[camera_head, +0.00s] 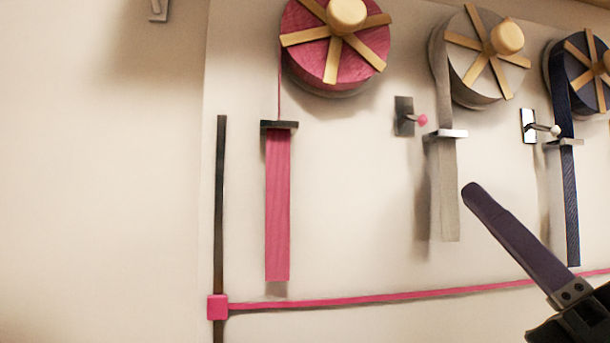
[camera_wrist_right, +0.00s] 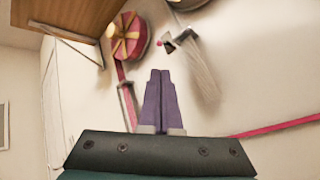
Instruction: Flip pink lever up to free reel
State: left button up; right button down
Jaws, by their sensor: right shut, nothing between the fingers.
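The pink lever (camera_head: 422,120) has a pink ball tip on a dark wall plate (camera_head: 404,116), between the pink reel and the grey reel. The pink reel (camera_head: 306,62) is on the wall at upper left, and its pink ribbon (camera_head: 278,205) hangs through a dark guide. In the right wrist view, the lever's pink tip (camera_wrist_right: 159,43) shows beyond the fingers. My right gripper (camera_head: 473,192) is shut and empty, below and to the right of the lever, apart from it. Its two purple fingers (camera_wrist_right: 160,85) are together in the wrist view. My left gripper is not in view.
A grey reel (camera_head: 478,62) and a navy reel (camera_head: 577,75) hang to the right, with ribbons below. A white-tipped lever (camera_head: 543,128) stands between them. A pink strip (camera_head: 400,296) crosses the lower wall from a slider (camera_head: 217,307) on a dark rail. A wooden shelf (camera_wrist_right: 75,18) shows in the wrist view.

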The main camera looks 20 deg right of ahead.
aim_at(414, 119)
jog(key=shift+s+a, duration=0.1)
jog(key=shift+s, duration=0.05)
jog(key=p+x, duration=0.3)
jog(key=x, duration=0.7)
jog(key=shift+p, duration=0.35)
